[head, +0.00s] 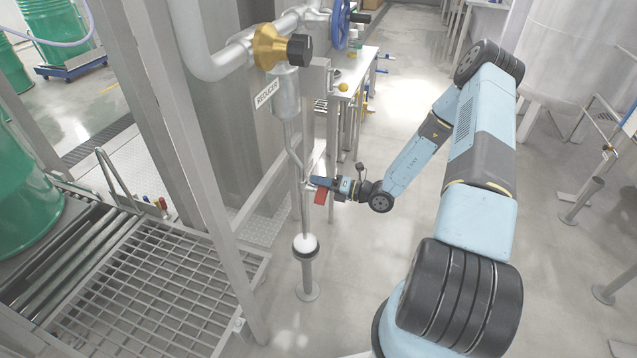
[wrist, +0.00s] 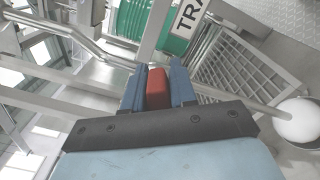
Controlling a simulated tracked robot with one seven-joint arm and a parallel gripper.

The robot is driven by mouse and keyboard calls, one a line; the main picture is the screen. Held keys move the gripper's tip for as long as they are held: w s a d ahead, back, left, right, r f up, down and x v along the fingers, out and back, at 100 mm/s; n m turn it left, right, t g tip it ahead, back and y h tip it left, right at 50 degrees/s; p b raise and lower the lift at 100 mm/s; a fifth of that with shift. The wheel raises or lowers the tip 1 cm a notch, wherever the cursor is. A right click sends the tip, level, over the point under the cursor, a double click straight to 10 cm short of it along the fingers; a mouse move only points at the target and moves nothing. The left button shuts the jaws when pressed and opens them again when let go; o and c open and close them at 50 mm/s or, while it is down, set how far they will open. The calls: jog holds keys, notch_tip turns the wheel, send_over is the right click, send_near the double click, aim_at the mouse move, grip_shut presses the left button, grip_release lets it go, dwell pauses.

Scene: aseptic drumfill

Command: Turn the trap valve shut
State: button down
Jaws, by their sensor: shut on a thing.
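The trap valve's red handle (head: 321,196) shows at the thin steel pipe (head: 304,215) below the reducer (head: 284,95). My gripper (head: 318,184) is at this handle in the head view. In the wrist view the red handle (wrist: 157,88) sits between the two blue fingers of my gripper (wrist: 158,90), which are shut on it. The pipe (wrist: 220,95) runs behind the fingers, down to a white ball-shaped float or cup (wrist: 297,122). The valve body is mostly hidden behind the fingers. In the head view the handle hangs downward beside the pipe.
A brass fitting with a black knob (head: 283,47) and a blue handwheel (head: 340,25) are above. A grey post (head: 190,170) and a grated platform (head: 150,290) stand to the left, with a green drum (head: 25,190). A small bench (head: 355,75) is behind.

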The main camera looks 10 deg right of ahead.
jog(key=m, duration=0.2)
jog(key=f+m, duration=0.1)
jog(key=m, duration=0.1)
jog(key=w+m, duration=0.1)
jog(key=m, duration=0.1)
jog(key=shift+d+f, duration=0.15)
jog(key=shift+d, duration=0.15)
jog(key=shift+s+f, duration=0.1)
dwell(0.3)
jog(key=c, duration=1.1)
grip_release()
jog(key=shift+c, duration=0.2)
jog(key=shift+o, duration=0.7)
jog(key=shift+a, duration=0.1)
jog(key=shift+s, duration=0.1)
jog(key=v, duration=1.3)
jog(key=shift+s+d, duration=0.15)
jog(key=shift+d, duration=0.2)
